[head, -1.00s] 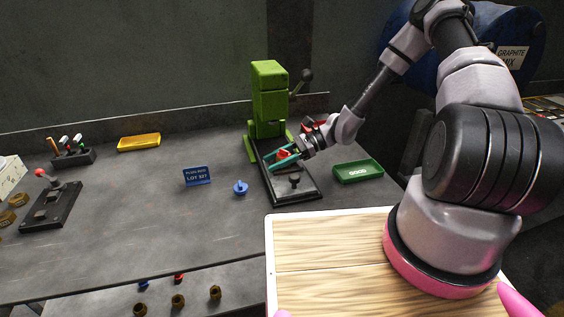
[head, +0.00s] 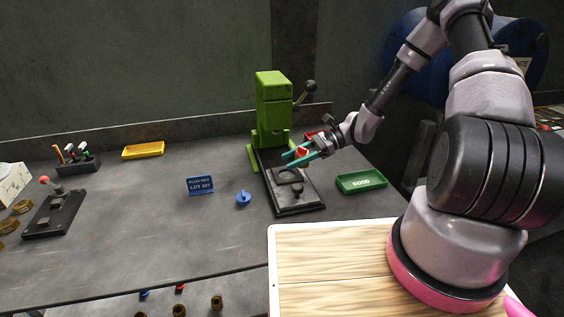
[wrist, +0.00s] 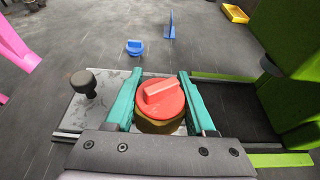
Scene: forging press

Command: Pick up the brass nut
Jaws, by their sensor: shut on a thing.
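A brass nut (wrist: 160,127) with a red ridged plug (wrist: 161,99) seated on top is between the two teal fingers of my gripper (wrist: 157,78) in the wrist view. My gripper is shut on the nut; the plug hides most of its upper side. In the head view, my gripper (head: 281,161) is over the dark base plate (head: 297,209) of the green press (head: 273,100), in front of its column. The red plug (head: 301,151) shows between the fingers. The nut appears held above the plate, whose round seat (head: 288,176) shows below.
A green GOOD tray (head: 361,182) stands right of the plate, a red tray (head: 314,136) behind. A blue plug (head: 243,199) and blue sign (head: 200,186) stand left. A yellow tray (head: 143,150) lies farther back. Other brass nuts (head: 22,207) lie far left. The middle-left table is clear.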

